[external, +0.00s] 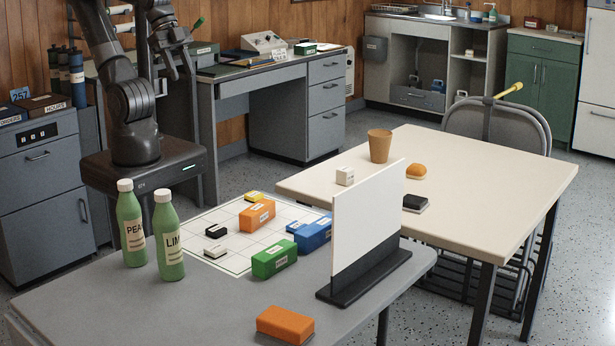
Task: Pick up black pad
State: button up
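A small black block with a pale label (215,231) lies on the white gridded sheet (186,247) on the grey table. A black pad-like block with a grey top (416,203) lies near the left edge of the cream table, to the right of the white upright panel. I cannot tell which of them is the black pad. My gripper (183,76) is raised at the upper left, well above and behind the grey table, apart from both. Its fingers look spread, with nothing between them.
The white panel (368,217) on a black foot stands on the grey table's right side. Two green bottles (133,225) (168,238) stand at its left. Green (274,259), blue (315,235) and orange (257,215) blocks crowd the sheet. The grey table's front left is clear.

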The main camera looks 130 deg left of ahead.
jog(key=shift+o, duration=0.5)
jog(key=o, duration=1.1)
jog(key=shift+o, duration=0.2)
jog(key=w+a+r, duration=0.2)
jog(key=w, duration=0.5)
jog(key=w+a+r, duration=0.1)
jog(key=w+a, duration=0.1)
jog(key=w, duration=0.5)
jog(key=n+g, duration=0.1)
send_over(413, 199)
jog(key=s, duration=0.2)
notch_tip(413, 199, down, 32)
jog(key=shift+s+r, duration=0.1)
jog(key=shift+s+x, duration=0.15)
jog(key=shift+x, duration=1.35)
jog(key=shift+s+x, duration=0.15)
jog(key=shift+x, duration=1.35)
